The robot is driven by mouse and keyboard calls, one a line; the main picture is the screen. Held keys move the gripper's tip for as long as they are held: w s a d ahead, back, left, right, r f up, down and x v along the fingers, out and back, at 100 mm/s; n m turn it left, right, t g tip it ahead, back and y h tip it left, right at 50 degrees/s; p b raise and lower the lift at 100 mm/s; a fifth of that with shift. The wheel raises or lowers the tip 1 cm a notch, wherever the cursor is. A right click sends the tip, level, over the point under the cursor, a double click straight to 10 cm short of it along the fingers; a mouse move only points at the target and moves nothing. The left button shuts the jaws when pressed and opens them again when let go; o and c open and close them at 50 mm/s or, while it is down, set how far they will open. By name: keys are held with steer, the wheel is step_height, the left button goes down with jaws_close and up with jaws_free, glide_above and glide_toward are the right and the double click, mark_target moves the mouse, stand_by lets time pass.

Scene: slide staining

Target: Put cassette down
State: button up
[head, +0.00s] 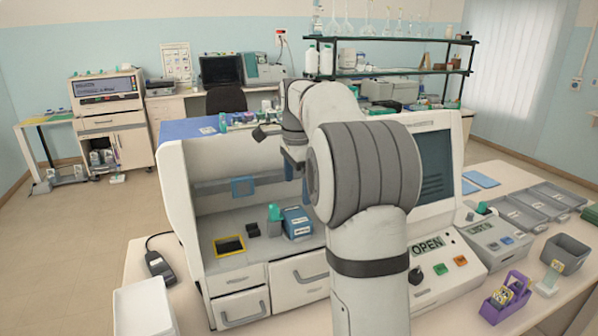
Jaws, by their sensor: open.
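My gripper (293,168) shows only in part, behind my arm, above the open bay of the white machine (184,205). It points down; its fingertips are small and partly hidden, and I see nothing held in it. I cannot tell for sure which thing is the cassette. A purple rack (494,308) with yellow-labelled pieces in it stands upright on the bench at the front right, well apart from my gripper. A blue box (297,222) with a white label stands on the bay floor below my gripper. A yellow-framed dark square (229,246) lies left of it.
A teal-capped bottle (274,213) and small black blocks (252,230) stand in the bay. Right are a control panel marked OPEN (432,262), grey trays (520,212), a grey bin (567,253) and a clear holder (551,278). A white tray (143,305) stands front left.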

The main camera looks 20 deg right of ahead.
steer(key=s+a+r+n+t, duration=0.1)
steer(key=s+a+n, duration=0.3)
steer(key=s, duration=0.3)
steer(key=s+a+r+n+t, duration=0.1)
steer(key=s+a+n, duration=0.3)
steer(key=s, duration=0.2)
steer(key=s+a+f+n+t, duration=0.1)
steer(key=s+f+n, duration=0.4)
steer(key=s, duration=0.3)
steer(key=s+a+f+n, duration=0.2)
steer(key=s+f+n, duration=0.3)
steer(key=s, duration=0.3)
steer(key=shift+s+a+f+t, duration=0.2)
steer(key=shift+a+f+t, duration=0.1)
steer(key=shift+f+t, duration=0.15)
step_height(320, 180, down, 3)
steer(key=b, duration=0.2)
steer(key=shift+w+f+g+b, duration=0.15)
steer(key=shift+g+b, duration=0.1)
steer(key=shift+b, duration=0.15)
steer(key=shift+d, duration=0.1)
steer(key=shift+c, duration=0.2)
